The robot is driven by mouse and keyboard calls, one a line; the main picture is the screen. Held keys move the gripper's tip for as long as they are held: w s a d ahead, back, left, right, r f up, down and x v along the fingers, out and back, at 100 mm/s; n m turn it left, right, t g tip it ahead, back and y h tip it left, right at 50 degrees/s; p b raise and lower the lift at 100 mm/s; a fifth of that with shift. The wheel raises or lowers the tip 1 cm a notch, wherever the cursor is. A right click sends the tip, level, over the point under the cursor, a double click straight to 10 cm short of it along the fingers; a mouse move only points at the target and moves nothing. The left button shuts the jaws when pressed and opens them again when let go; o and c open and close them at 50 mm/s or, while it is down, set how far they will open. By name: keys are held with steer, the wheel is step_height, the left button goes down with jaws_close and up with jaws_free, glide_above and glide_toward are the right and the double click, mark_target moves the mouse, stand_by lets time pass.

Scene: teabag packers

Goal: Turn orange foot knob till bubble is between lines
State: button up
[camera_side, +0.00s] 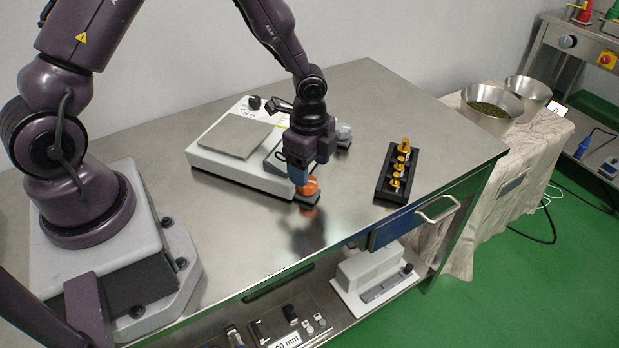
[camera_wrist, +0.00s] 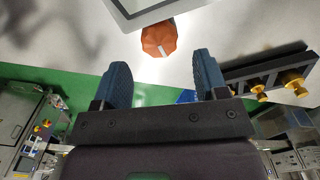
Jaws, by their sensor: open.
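The orange foot knob (camera_side: 309,187) sits at the front corner of a white balance (camera_side: 215,161). In the wrist view the orange knob (camera_wrist: 159,38) is faceted and carries a white mark. It shows beyond and between the fingertips, close to the balance's edge (camera_wrist: 140,8). My gripper (camera_side: 301,184) is over that front corner in the side view, and its fingers hide part of the knob. In the wrist view my gripper (camera_wrist: 161,68) has its two blue fingers wide apart with nothing between them. The bubble and its lines cannot be made out in either view.
A black rack (camera_side: 383,192) with several brass weights stands right of the balance; the rack (camera_wrist: 265,70) is right of the fingers in the wrist view. Bare steel table (camera_side: 260,240) lies in front. The table's front edge is near, with a blue drawer (camera_side: 400,228) below.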

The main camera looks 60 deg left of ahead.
mark_target(310, 181)
steer(key=shift+f, duration=2.1)
steer(key=c, duration=0.9)
steer(key=n, duration=0.5)
steer(key=shift+c, duration=0.2)
steer(key=o, duration=0.9)
steer(key=shift+o, duration=0.2)
steer(key=shift+m, duration=0.3)
